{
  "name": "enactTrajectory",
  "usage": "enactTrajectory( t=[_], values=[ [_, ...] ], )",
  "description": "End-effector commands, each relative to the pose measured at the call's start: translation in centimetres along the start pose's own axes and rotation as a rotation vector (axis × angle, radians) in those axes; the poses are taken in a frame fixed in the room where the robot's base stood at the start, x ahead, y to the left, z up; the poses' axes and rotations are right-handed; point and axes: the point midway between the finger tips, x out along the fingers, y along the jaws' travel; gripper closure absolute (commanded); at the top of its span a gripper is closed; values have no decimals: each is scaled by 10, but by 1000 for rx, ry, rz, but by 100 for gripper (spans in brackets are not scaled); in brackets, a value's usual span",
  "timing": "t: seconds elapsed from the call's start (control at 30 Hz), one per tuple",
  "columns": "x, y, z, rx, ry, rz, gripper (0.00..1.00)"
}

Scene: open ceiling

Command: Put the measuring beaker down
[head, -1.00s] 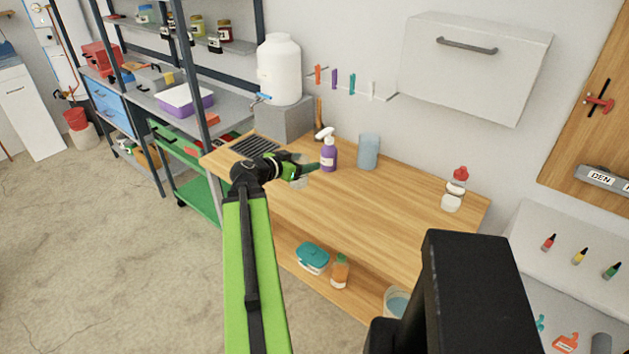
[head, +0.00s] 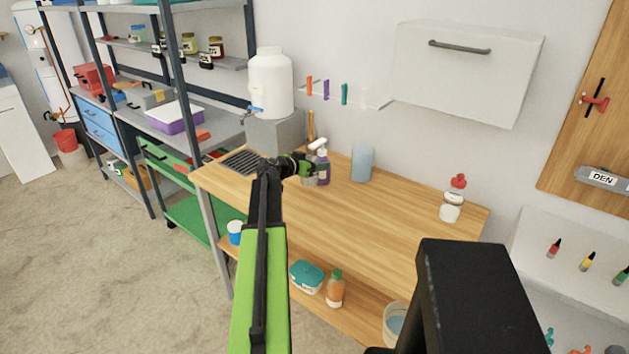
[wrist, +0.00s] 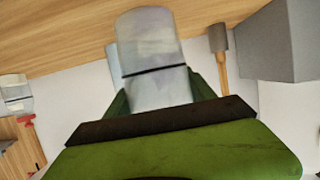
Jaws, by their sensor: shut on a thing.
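The measuring beaker is a clear grey cylinder with a dark line around it. It fills the upper middle of the wrist view (wrist: 155,60), between my gripper's green fingers. My gripper (head: 308,168) is shut on it above the back left of the wooden workbench (head: 385,220). In the head view only a small pale part of the beaker (head: 309,182) shows below the gripper. I cannot tell whether its base touches the bench top. A purple spray bottle (head: 322,168) stands just right of it, partly covered by my gripper.
A bluish cup (head: 362,163) stands behind to the right, and a red-capped bottle (head: 452,200) farther right. A grey block (head: 274,132) with a white tank (head: 270,85) and a dark grate (head: 242,162) are on the left. The bench's middle and front are clear.

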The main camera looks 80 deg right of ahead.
Motion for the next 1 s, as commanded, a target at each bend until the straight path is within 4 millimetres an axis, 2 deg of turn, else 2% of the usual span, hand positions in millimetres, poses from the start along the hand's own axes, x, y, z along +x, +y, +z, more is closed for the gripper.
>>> enactTrajectory(
  t=[0.13,0.37,0.6,0.77,0.8,0.93,1.0],
  values=[
    [2,0,5,0,0,0,81],
    [14,1,41,0,0,1,81],
    [13,1,37,1,0,1,81],
    [15,1,42,1,0,1,81],
    [15,1,40,1,0,2,32],
    [15,1,40,1,0,2,15],
    [15,2,40,1,0,2,15]
  ],
)
